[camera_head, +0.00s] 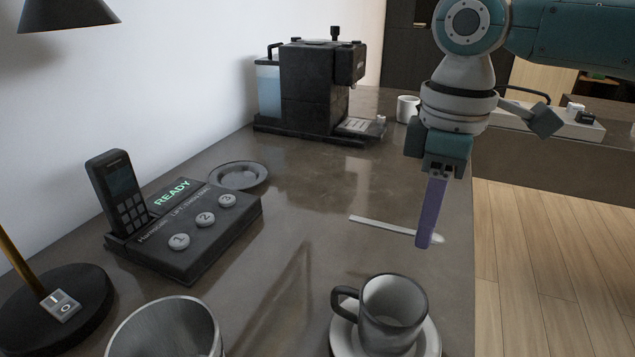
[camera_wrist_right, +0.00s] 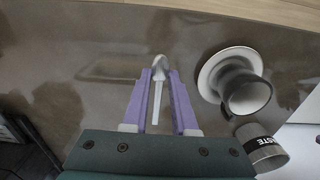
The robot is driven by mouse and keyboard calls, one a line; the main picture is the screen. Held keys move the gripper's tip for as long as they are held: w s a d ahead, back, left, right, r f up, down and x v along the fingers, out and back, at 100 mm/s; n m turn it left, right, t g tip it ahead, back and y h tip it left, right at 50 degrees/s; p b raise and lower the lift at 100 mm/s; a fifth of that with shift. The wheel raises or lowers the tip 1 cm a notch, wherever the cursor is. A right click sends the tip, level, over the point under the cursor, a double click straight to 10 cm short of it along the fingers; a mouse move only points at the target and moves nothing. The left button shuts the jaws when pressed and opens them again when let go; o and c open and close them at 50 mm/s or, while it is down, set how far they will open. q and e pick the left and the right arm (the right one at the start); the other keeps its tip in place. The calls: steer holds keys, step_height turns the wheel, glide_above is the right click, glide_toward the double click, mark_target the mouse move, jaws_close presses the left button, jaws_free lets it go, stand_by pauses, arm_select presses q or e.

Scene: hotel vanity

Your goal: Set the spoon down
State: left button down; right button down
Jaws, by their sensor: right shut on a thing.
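The spoon (camera_head: 380,225) is pale and thin, level along the counter (camera_head: 300,215), with its handle to the left and its bowl at the right. My right gripper (camera_head: 424,243) points down with purple fingers and is shut on the spoon near the bowl. In the right wrist view the spoon (camera_wrist_right: 158,92) shows between the fingertips (camera_wrist_right: 160,75). The spoon is at or very close to the counter surface; I cannot tell whether it touches. My left gripper is not in view.
A dark cup (camera_head: 392,310) on a saucer (camera_head: 432,344) stands in front of the spoon. A phone console (camera_head: 185,235), small plate (camera_head: 239,175), coffee machine (camera_head: 318,90), lamp base (camera_head: 55,315) and round bin (camera_head: 165,330) stand around. The counter's right edge is close to the gripper.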

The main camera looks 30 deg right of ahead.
mark_target(416, 265)
step_height(416, 265, down, 5)
steer(key=shift+r+b, duration=0.15)
steer(key=shift+b, duration=0.7)
steer(key=shift+r, duration=0.1)
steer(key=c, duration=0.7)
jaws_free()
step_height(416, 265, up, 12)
steer(key=p, duration=0.4)
